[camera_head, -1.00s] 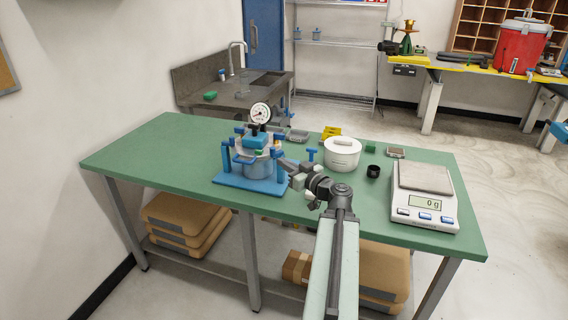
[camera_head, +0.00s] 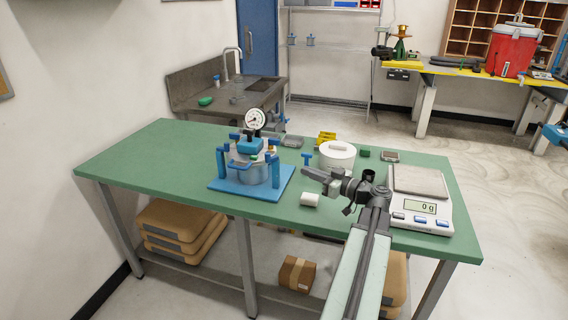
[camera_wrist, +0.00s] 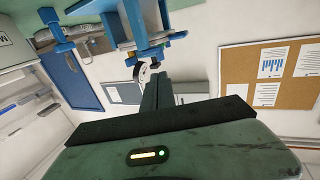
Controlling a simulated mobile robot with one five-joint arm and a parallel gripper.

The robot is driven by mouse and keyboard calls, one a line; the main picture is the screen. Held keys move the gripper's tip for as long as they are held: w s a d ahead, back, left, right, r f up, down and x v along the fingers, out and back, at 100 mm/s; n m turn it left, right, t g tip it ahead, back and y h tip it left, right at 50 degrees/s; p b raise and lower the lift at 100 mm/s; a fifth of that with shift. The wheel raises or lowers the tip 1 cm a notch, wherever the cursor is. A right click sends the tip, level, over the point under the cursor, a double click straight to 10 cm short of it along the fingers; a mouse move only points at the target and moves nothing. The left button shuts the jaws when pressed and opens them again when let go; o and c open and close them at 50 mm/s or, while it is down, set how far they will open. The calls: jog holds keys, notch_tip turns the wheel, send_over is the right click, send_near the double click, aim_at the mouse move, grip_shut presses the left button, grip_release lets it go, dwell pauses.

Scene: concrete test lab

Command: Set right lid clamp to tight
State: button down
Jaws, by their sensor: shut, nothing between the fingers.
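The pressure vessel (camera_head: 253,174) stands on a blue base plate (camera_head: 228,187) on the green table, with a round white gauge (camera_head: 255,120) above its lid. Blue clamps stand around the lid; the right lid clamp (camera_head: 272,157) is on the side facing my arm. Its exact setting is too small to tell. My gripper (camera_head: 306,171) is shut and empty, to the right of the vessel and apart from it. In the wrist view, blue parts of the vessel stand (camera_wrist: 135,25) appear at the top, beyond my dark fingers (camera_wrist: 155,90).
A white lidded pot (camera_head: 337,157) stands behind my gripper, with a blue T-shaped piece (camera_head: 306,160) beside it. A small white cylinder (camera_head: 310,199) lies below my gripper. A scale (camera_head: 420,207) stands at the right. The table's left part is clear.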

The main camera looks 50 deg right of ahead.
aim_at(270, 156)
jog(key=w, duration=0.9)
jog(key=w+a, duration=0.1)
jog(key=w, duration=0.3)
jog(key=shift+w+a, duration=0.1)
jog(key=shift+w, duration=0.25)
jog(key=shift+s, duration=0.1)
